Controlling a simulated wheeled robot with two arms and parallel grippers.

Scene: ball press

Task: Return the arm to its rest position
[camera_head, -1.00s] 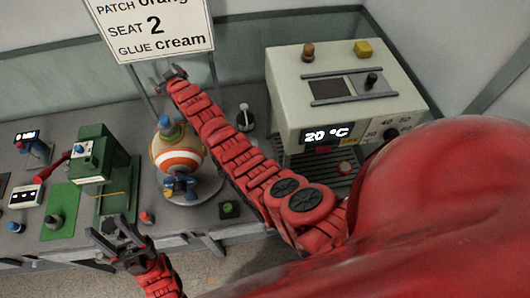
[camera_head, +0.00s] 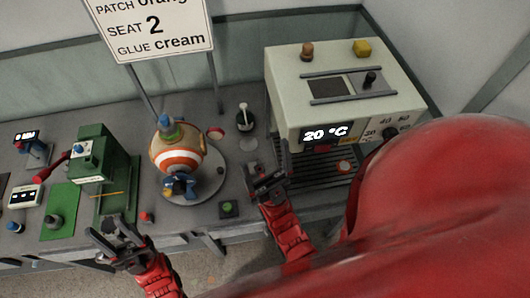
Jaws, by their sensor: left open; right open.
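My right gripper (camera_head: 266,178) is open and empty near the table's front edge, left of the white oven-like machine (camera_head: 290,90). My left gripper (camera_head: 106,229) is open and empty at the front left, in front of the green press (camera_head: 95,160). Both grippers are apart from the objects around them. A cream and orange striped ball (camera_head: 178,153) sits on a round grey stand (camera_head: 207,186). Small blue parts show on its top and at its front.
A sign (camera_head: 150,25) reads orange, seat 2, glue cream. The machine's display shows 20 °C. A green button box (camera_head: 228,208) lies between the grippers. A green mat (camera_head: 60,205), a blue-grey device (camera_head: 33,150) and a white-topped bottle (camera_head: 244,118) stand on the grey table.

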